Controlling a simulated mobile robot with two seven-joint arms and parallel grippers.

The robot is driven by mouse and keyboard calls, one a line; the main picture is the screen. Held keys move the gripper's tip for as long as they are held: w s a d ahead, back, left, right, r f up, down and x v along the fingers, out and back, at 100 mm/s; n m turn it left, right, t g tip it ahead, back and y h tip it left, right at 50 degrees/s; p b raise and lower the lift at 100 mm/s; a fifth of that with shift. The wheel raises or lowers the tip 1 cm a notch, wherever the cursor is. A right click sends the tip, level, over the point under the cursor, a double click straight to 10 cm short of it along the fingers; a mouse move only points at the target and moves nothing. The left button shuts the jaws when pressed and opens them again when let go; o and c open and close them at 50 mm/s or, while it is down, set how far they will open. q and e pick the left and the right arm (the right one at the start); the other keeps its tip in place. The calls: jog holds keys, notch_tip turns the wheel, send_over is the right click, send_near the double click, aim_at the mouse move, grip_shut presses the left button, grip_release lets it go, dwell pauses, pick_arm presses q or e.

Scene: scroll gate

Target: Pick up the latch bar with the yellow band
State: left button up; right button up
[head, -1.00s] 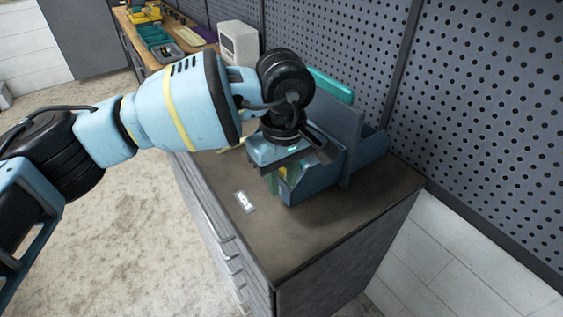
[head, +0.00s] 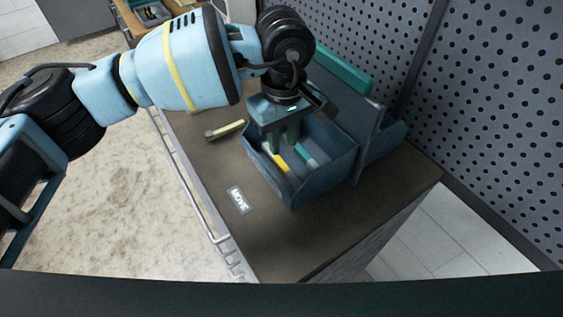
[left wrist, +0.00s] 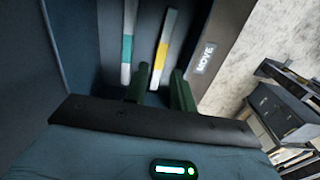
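The latch bar with the yellow band (head: 281,162) lies in the open blue bin (head: 313,188), next to a bar with a teal band (head: 306,154). In the left wrist view the yellow-banded bar (left wrist: 163,48) is on the right and the teal-banded bar (left wrist: 127,48) on the left. My left gripper (head: 284,143) points down over the bin. Its green fingers (left wrist: 161,92) are apart, and the near end of the yellow-banded bar shows between them in the picture. I cannot tell how far below the fingertips it lies. My right gripper is out of view.
A pale yellow bar (head: 225,130) lies on the counter (head: 275,240) left of the bin. A "MOVE" label (head: 239,200) lies in front. A perforated wall (head: 470,110) and an upright panel with a teal top (head: 342,74) stand behind the bin.

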aim_at(281, 163)
pick_arm(q)
jog(key=shift+w+f, duration=0.1)
jog(key=shift+f, duration=0.85)
notch_tip(281, 163, down, 3)
jog(key=shift+a+f+p, duration=0.15)
jog(key=shift+p, duration=0.3)
jog(key=shift+f, duration=0.5)
grip_shut()
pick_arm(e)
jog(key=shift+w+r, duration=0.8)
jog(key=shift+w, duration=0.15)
